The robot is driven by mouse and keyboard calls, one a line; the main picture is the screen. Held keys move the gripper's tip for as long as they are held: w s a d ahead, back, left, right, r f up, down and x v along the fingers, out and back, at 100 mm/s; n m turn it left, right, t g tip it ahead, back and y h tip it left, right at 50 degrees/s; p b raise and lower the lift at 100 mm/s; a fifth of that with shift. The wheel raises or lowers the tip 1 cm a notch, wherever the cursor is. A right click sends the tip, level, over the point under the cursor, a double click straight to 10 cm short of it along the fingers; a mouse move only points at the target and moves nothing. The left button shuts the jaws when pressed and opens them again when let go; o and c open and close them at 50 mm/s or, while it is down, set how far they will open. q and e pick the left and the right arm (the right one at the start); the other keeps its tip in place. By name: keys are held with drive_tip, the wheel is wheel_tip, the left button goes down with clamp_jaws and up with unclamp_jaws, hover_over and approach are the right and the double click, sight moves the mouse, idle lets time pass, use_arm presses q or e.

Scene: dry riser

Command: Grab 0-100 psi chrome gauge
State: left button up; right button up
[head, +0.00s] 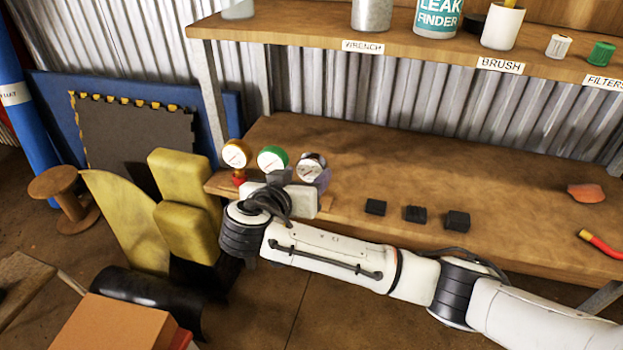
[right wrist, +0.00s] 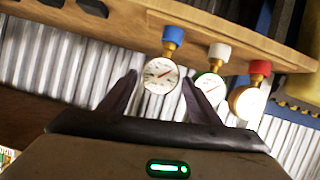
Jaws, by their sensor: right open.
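The chrome gauge (head: 311,164) stands at the right of a row of three gauges on the left end of the wooden bench. In the right wrist view the chrome gauge (right wrist: 161,76) has a white dial and a blue base. My right gripper (head: 299,180) is open, close in front of it. In the wrist view the fingertips of my right gripper (right wrist: 160,79) show on either side of the dial; I cannot tell whether they touch it. The gripper hides the gauge's lower part in the head view. My left gripper is not in view.
Left of the chrome gauge are a green gauge (head: 272,158) and a brass gauge (head: 235,153) with a red base. Several black blocks (head: 415,214) lie to the right on the bench (head: 480,190). An upper shelf (head: 400,43) hangs behind. Yellow padding (head: 180,200) stands left of the bench.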

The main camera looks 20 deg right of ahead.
sight(310, 170)
drive_tip(key=b+x, duration=0.1)
drive_tip(key=x, duration=0.3)
drive_tip(key=shift+f+b, duration=0.1)
drive_tip(key=shift+b, duration=0.3)
drive_tip(key=shift+w+d, duration=0.2)
drive_tip(key=shift+w, duration=0.15)
drive_tip(key=c, duration=0.8)
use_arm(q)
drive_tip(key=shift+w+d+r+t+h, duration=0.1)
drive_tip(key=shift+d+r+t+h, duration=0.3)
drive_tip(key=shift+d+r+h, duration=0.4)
use_arm(e)
drive_tip(key=shift+c, duration=0.2)
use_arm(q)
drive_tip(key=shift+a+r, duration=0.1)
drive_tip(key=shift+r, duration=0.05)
